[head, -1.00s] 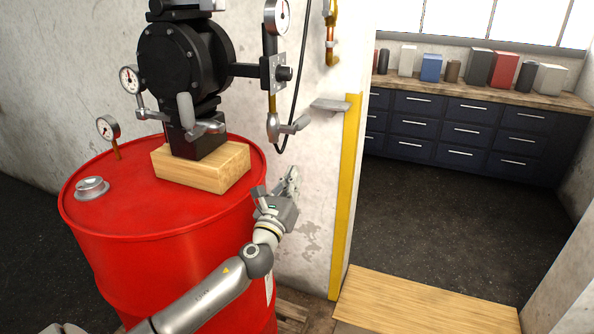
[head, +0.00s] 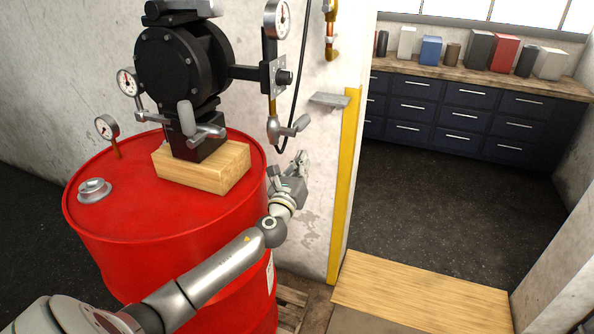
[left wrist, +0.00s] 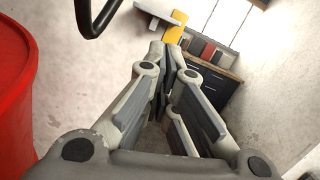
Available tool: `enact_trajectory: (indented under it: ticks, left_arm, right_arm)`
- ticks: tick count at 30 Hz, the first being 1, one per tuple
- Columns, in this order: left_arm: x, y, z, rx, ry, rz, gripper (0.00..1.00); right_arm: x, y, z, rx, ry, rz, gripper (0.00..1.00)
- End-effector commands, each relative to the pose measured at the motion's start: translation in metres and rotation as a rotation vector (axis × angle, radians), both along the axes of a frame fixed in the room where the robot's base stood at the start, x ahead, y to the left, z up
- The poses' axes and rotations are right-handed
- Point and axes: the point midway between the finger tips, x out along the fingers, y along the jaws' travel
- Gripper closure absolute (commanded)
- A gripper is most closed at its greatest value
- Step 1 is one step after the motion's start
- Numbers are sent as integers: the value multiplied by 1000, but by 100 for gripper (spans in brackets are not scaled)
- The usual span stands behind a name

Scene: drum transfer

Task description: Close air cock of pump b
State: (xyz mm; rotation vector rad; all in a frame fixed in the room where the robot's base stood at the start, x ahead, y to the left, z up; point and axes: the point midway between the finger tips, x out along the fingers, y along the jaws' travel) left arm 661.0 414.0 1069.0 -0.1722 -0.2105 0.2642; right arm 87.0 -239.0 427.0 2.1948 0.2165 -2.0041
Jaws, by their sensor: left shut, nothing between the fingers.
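The black pump (head: 182,62) stands on a wooden block (head: 203,168) on top of the red drum (head: 130,210). A pipe runs right from the pump to a fitting with a gauge (head: 277,18) above. Below it hangs an air cock with a grey lever (head: 292,127), its handle pointing right and slightly up. Another grey lever valve (head: 205,135) sits at the pump's front. My left gripper (head: 301,162) is just below the air cock, apart from it, with its fingers shut and empty. In the left wrist view its fingers (left wrist: 172,50) point toward the wall. My right gripper is not visible.
A black hose (head: 303,60) hangs beside the air cock; it also shows in the left wrist view (left wrist: 84,15). A small grey wall shelf (head: 329,100) and a yellow-edged wall corner (head: 344,190) are to the right. Dark drawers (head: 450,125) stand beyond open floor.

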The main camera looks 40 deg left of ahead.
Motion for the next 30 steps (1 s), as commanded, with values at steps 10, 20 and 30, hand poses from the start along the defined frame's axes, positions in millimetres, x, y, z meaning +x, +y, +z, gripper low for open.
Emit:
enact_trajectory:
  ticks: [10, 20, 30]
  left_arm:
    - [25, 12, 32, 0, -1, -1, 100]
    - [24, 15, 44, 1, 0, 0, 100]
    - [24, 15, 44, 0, -1, -1, 100]
  right_arm:
    - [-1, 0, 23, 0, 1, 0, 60]
    - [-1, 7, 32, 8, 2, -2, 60]
    - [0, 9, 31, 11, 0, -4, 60]
